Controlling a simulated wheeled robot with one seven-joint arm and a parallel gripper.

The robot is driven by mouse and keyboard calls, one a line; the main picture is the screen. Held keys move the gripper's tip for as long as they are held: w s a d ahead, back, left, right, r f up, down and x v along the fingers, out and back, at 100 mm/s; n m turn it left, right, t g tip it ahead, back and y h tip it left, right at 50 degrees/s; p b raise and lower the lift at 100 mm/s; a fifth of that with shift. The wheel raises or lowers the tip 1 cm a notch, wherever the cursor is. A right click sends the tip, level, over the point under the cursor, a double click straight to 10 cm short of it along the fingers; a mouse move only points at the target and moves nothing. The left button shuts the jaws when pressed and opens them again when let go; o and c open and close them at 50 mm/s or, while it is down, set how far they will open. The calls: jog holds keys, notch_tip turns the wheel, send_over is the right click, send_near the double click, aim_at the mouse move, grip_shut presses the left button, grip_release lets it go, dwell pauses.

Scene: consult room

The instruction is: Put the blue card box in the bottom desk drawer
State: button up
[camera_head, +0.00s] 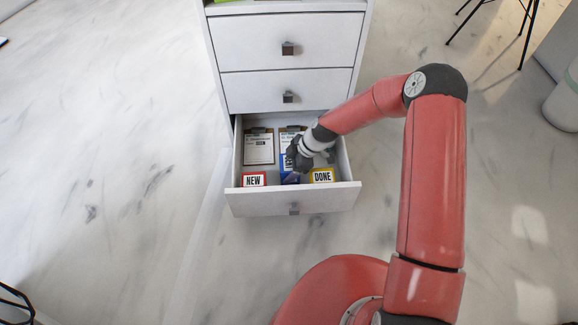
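The bottom desk drawer (293,203) is pulled out below two shut drawers. My gripper (293,170) reaches down into it near the middle. The blue card box (286,163) shows in part beside and below the gripper, with a bit of its white label visible; it is inside the drawer outline. The gripper hides much of the box. I cannot tell whether the fingers are closed on it or whether it rests on the drawer floor.
In the drawer, a red box marked NEW (254,180) stands front left and a yellow box marked DONE (321,176) front right. A clipboard (259,148) lies back left and another (288,138) lies behind the gripper.

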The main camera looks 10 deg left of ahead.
jog(key=o, duration=0.4)
jog(key=shift+r+p, duration=0.25)
jog(key=shift+p, duration=0.05)
jog(key=s+d+r+m+t+h, duration=0.1)
jog(key=s+d+r+m+h, duration=0.15)
jog(key=d+r, duration=0.6)
jog(key=s+d+r+m+t+h+p, duration=0.15)
jog(key=d+r+m, duration=0.3)
jog(key=r, duration=0.75)
jog(key=s+d+r+m+t+h, duration=0.1)
jog(key=d+r+m, duration=0.2)
jog(key=d+r, duration=0.6)
jog(key=s+d+r+m+t, duration=0.2)
jog(key=s+r+m, duration=0.3)
jog(key=s, duration=0.3)
jog(key=s+d+r+m+t, duration=0.2)
jog(key=s+d+r+m, duration=0.3)
jog(key=s, duration=0.3)
jog(key=shift+s+d+r+m+h, duration=0.3)
jog(key=shift+s+r+m+h, duration=0.1)
jog(key=shift+r+m, duration=0.45)
